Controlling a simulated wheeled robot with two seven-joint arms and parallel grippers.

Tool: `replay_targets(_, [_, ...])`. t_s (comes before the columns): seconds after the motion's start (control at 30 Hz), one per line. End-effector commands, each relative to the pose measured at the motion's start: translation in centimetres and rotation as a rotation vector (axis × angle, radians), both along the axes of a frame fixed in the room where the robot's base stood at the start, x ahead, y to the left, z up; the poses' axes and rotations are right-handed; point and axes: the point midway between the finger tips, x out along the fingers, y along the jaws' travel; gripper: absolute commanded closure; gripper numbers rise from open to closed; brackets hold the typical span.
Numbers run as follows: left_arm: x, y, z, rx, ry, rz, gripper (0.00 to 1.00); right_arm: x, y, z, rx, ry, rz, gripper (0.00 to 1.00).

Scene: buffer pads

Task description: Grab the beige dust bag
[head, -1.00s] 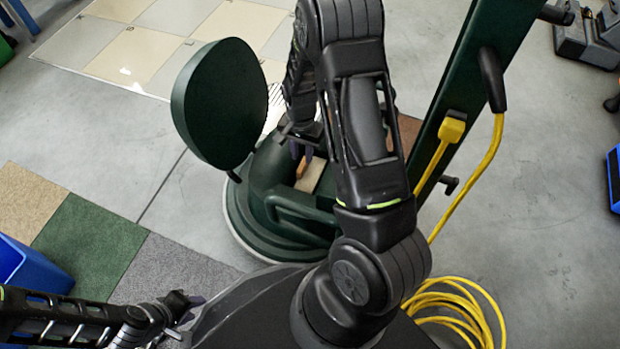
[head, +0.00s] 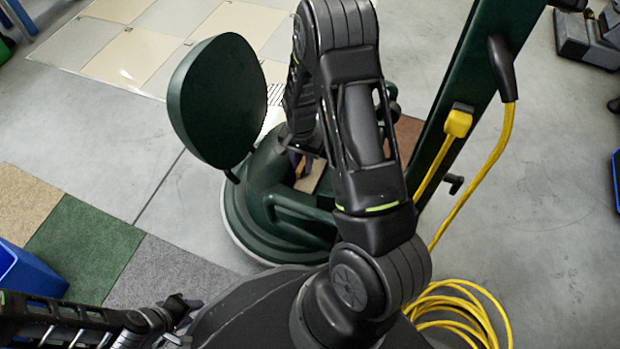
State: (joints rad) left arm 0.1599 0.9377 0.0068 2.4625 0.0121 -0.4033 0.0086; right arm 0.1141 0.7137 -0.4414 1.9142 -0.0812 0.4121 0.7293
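The green floor machine (head: 262,215) stands with its round lid (head: 217,100) swung up on the left. In its opening a small beige patch (head: 316,180), perhaps the beige dust bag, shows beside the fingers. Most of it is hidden by my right arm. My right gripper (head: 301,163) points down at the opening, its purplish fingertips close to the beige patch. I cannot tell whether they touch it or how far apart they are. My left gripper (head: 186,308) is low at the lower left, away from the machine, and its finger gap is unclear.
A green column with a yellow plug (head: 458,123) and cable rises right of the machine. A coiled yellow cable (head: 455,305) lies at the lower right. A blue bin (head: 25,275) and carpet tiles (head: 85,238) are at the left. Grey floor is free on the right.

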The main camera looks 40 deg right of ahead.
Motion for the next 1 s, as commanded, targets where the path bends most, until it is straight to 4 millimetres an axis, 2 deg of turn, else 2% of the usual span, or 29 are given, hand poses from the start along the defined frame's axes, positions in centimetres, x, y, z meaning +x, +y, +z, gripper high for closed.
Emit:
replay_targets(0.07, [-0.01, 0.0, 0.0, 0.0, 0.0, 0.0, 0.66, 0.0, 0.0, 0.0, 0.0, 0.0, 0.0, 0.75])
replay_targets(0.4, [-0.02, 0.0, 0.0, 0.0, 0.0, 0.0, 0.66, 0.0, 0.0, 0.01, 0.0, 0.0, 0.0, 1.0])
replay_targets(1.0, [-0.02, 0.0, 0.0, 0.0, 0.0, 0.0, 0.66, 0.01, 0.0, 0.0, 0.0, 0.0, 0.0, 1.0])
